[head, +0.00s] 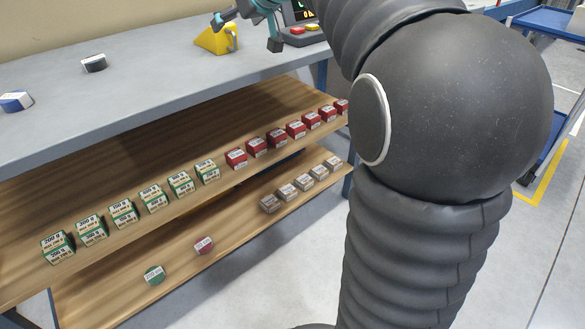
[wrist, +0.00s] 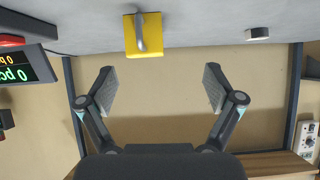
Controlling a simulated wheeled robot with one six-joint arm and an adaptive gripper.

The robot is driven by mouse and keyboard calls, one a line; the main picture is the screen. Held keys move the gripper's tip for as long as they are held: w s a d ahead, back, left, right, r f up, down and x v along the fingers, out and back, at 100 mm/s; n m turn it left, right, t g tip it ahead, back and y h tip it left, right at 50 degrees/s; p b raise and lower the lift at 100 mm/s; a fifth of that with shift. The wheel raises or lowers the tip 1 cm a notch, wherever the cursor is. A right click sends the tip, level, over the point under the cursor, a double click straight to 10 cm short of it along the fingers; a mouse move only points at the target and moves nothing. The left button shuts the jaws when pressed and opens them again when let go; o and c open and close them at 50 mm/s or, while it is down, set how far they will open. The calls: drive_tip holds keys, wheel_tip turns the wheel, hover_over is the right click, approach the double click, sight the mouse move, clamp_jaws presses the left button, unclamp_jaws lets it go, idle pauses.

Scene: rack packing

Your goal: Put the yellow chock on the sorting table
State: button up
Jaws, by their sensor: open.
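The yellow chock (head: 213,40) is wedge-shaped with a handle and appears to rest on the grey tabletop (head: 160,62), near its far right part in the head view. In the wrist view the chock (wrist: 143,36) shows at the top centre, its grey handle facing me. My gripper (head: 246,32) is beside and partly in front of the chock in the head view. In the wrist view my gripper (wrist: 160,88) is open and empty, its fingers apart, with the chock beyond the fingertips. I cannot tell whether the grey tabletop is the sorting table.
A dark roll (head: 94,63) and a blue-white roll (head: 16,102) lie left. Wooden shelves below hold green-white boxes (head: 123,213) and red boxes (head: 277,137). A blue cart (head: 555,22) stands far right.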

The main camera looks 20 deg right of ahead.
drive_tip(key=s+f+m+g+h, duration=0.1)
drive_tip(key=s+f, duration=0.6)
drive_tip(key=s, duration=0.5)
drive_tip(key=s+a+f+m+g+h, duration=0.1)
drive_tip(key=s+f+g, duration=0.1)
drive_tip(key=s+f, duration=0.6)
drive_tip(key=s+a+f+m+g+h, duration=0.1)
drive_tip(key=s+f, duration=0.6)
drive_tip(key=s, duration=1)
drive_tip(key=shift+a+f+g+h+p, duration=0.2)
drive_tip(key=shift+g+h+p, duration=0.15)
drive_tip(key=shift+g, duration=0.25)
drive_tip(key=shift+s, duration=0.1)
